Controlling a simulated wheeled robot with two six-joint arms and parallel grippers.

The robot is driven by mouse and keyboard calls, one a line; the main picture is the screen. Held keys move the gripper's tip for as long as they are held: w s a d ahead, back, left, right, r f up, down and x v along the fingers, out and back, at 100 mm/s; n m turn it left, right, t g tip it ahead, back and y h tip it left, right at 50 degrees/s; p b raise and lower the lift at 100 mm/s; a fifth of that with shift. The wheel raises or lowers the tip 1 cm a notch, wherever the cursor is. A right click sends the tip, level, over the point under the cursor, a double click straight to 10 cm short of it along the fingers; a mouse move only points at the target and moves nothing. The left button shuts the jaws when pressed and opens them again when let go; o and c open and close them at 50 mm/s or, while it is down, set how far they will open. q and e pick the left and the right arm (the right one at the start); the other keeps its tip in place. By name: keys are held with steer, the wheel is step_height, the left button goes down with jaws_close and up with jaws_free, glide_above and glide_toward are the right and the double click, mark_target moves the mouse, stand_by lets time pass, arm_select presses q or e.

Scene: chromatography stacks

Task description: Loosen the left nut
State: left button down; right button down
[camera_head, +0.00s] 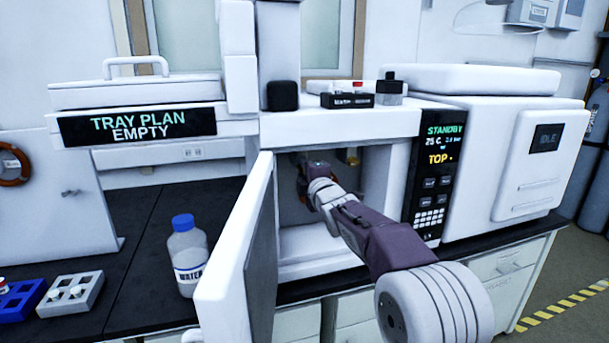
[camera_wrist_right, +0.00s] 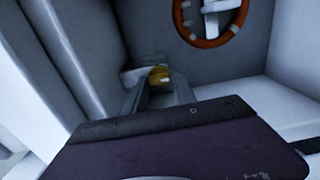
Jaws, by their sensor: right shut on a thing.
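My right arm reaches through the open door into the white oven (camera_head: 375,180). The right gripper (camera_head: 306,180) is deep inside, at the left of the cavity. In the right wrist view, its two fingers (camera_wrist_right: 161,88) are closed around a small brass-yellow nut (camera_wrist_right: 159,74), the left nut, on a pale fitting. The gripper hides this nut in the head view. Another yellow fitting (camera_head: 352,157) shows to the right of the gripper, apart from it. My left gripper is not in view.
The oven door (camera_head: 235,255) stands open at the left of the cavity. An orange ring (camera_wrist_right: 208,42) is on the inner wall near the gripper. A water bottle (camera_head: 187,250), a grey rack (camera_head: 70,294) and a blue rack (camera_head: 22,298) stand on the black bench.

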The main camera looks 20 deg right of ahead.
steer(key=shift+f, duration=0.1)
stand_by(0.3)
steer(key=c, duration=1.1)
jaws_free()
steer(key=shift+s, duration=0.1)
steer(key=s+b, duration=0.1)
steer(key=s, duration=0.7)
steer(key=shift+s+d, duration=0.15)
steer(key=shift+s, duration=0.25)
